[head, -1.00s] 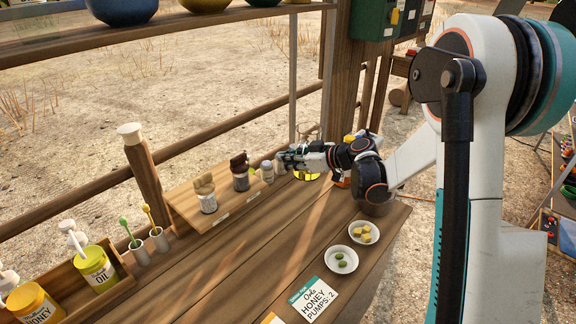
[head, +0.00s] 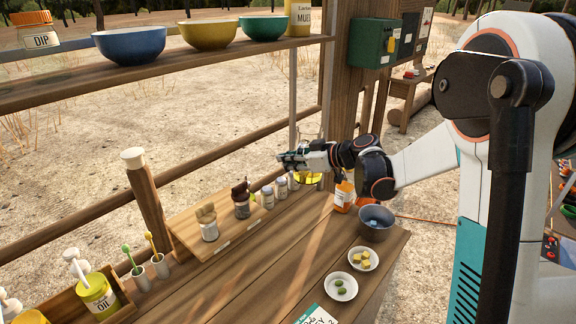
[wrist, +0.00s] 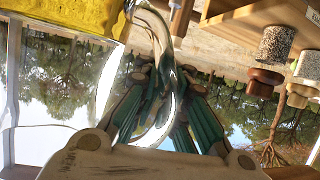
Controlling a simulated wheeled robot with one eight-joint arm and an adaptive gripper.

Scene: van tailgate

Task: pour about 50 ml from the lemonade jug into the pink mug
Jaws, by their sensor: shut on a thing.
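The lemonade jug (head: 307,179) is clear glass with yellow liquid low in it; it shows at the back of the counter in the head view, partly behind my gripper (head: 287,159). In the wrist view the jug's yellow part (wrist: 65,15) fills the upper left corner, and its clear curved handle runs between the fingers of my gripper (wrist: 165,85). My gripper is shut on this handle. The jug seems raised above the counter. I see no pink mug in either view.
Small jars (head: 268,196) stand just left of and below the jug. An orange bottle (head: 344,196) and a grey pot (head: 376,224) stand to its right. Two small plates (head: 341,287) lie nearer. A shelf with bowls (head: 209,34) spans the upper left. The counter's middle (head: 240,270) is clear.

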